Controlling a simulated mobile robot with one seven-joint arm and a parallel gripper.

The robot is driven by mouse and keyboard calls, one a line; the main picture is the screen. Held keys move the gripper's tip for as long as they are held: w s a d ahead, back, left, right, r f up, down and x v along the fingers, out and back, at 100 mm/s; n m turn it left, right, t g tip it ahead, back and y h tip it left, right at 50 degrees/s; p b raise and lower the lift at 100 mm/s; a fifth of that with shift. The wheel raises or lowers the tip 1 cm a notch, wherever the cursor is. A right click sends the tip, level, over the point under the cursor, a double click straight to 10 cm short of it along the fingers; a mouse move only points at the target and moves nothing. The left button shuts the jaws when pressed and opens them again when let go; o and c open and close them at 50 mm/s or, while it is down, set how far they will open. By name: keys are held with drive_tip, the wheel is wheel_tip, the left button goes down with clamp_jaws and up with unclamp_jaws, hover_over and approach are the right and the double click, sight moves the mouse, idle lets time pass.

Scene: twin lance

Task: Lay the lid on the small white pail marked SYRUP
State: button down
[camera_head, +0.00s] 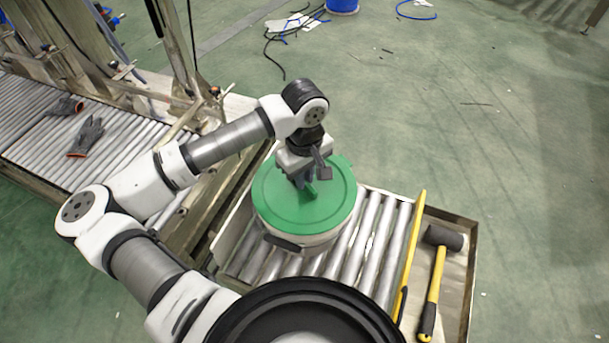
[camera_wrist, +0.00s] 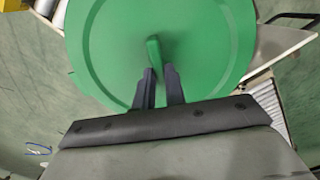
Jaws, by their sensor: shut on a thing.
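The round green lid (camera_head: 328,211) has a raised grip bar at its centre. My gripper (camera_head: 309,186) is above it with its fingers shut on that bar. The wrist view shows the lid (camera_wrist: 195,30) filling the top, and my gripper's two fingers (camera_wrist: 158,88) at the near end of the green bar. The white pail (camera_head: 314,241) is directly below the lid on the roller conveyor, mostly hidden, with a dark handle at its front. I cannot tell whether the lid touches the pail's rim. No SYRUP marking is visible.
The pail's short roller conveyor (camera_head: 374,227) has a yellow bar (camera_head: 411,245) along its right side. A mallet (camera_head: 438,270) with a yellow and black handle lies in the tray to the right. Grey gloves (camera_head: 86,136) lie on the left conveyor. Open green floor is beyond.

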idle(0.3)
drive_tip(key=c, duration=0.9)
unclamp_jaws()
drive_tip(key=shift+r+p, duration=1.1)
drive_tip(key=shift+r, duration=2.35)
